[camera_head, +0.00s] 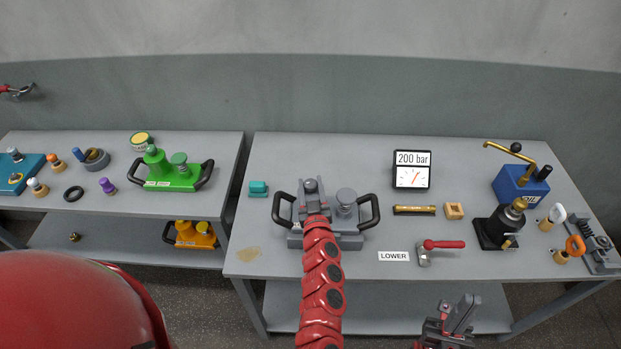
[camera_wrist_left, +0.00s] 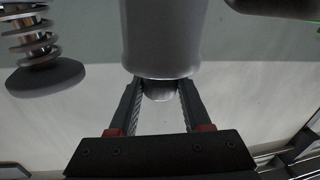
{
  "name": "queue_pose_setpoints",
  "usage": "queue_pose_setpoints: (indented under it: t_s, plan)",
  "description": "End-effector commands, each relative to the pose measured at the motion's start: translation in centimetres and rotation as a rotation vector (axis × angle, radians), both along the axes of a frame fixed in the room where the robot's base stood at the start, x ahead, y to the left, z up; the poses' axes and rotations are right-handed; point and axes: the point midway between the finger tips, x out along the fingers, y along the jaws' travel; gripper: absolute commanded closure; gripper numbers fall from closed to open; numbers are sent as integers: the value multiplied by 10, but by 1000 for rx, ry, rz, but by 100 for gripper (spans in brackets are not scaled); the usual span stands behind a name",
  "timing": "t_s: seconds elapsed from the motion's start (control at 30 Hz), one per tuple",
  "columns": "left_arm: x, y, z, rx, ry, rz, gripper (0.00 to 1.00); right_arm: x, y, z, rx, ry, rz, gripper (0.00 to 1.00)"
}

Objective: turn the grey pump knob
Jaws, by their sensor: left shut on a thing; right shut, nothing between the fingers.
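The grey pump (camera_head: 350,241) stands on the right table, with a black handle at each side. Its grey knob (camera_head: 311,186) is on the left of its top, and a round grey cap (camera_head: 346,195) is to the right. My left gripper (camera_head: 312,206) reaches in at the knob and is shut on it. In the left wrist view, the fingers (camera_wrist_left: 160,100) lie on both sides of the grey knob's lower end (camera_wrist_left: 158,90). The spring-mounted cap (camera_wrist_left: 45,77) shows at the left there. My right gripper (camera_head: 461,312) is shut and empty, low in front of the table.
A LOWER sign (camera_head: 393,256) and a red-handled lever (camera_head: 440,245) lie right of the pump. A 200 bar gauge (camera_head: 411,177) stands behind. A teal block (camera_head: 258,189) is at the left. A green pump (camera_head: 172,180) is on the left table. Bare tabletop lies behind the grey pump.

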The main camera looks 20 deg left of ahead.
Motion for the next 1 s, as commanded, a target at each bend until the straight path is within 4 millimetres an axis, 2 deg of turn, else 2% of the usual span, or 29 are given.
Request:
queue_pose_setpoints:
  t_s: [0.37, 0.87, 0.9, 1.0]
  plan:
    - [1, 1, 1, 0, -1, 119, 100, 0, 0, 9, 0, 0, 0, 100]
    - [1, 0, -1, 1, 1, 131, 100, 0, 0, 9, 0, 0, 0, 100]
    - [1, 0, -1, 0, 2, 131, 47, 0, 0, 9, 0, 0, 0, 100]
    - [1, 0, -1, 1, 1, 131, 29, 0, 0, 9, 0, 0, 0, 100]
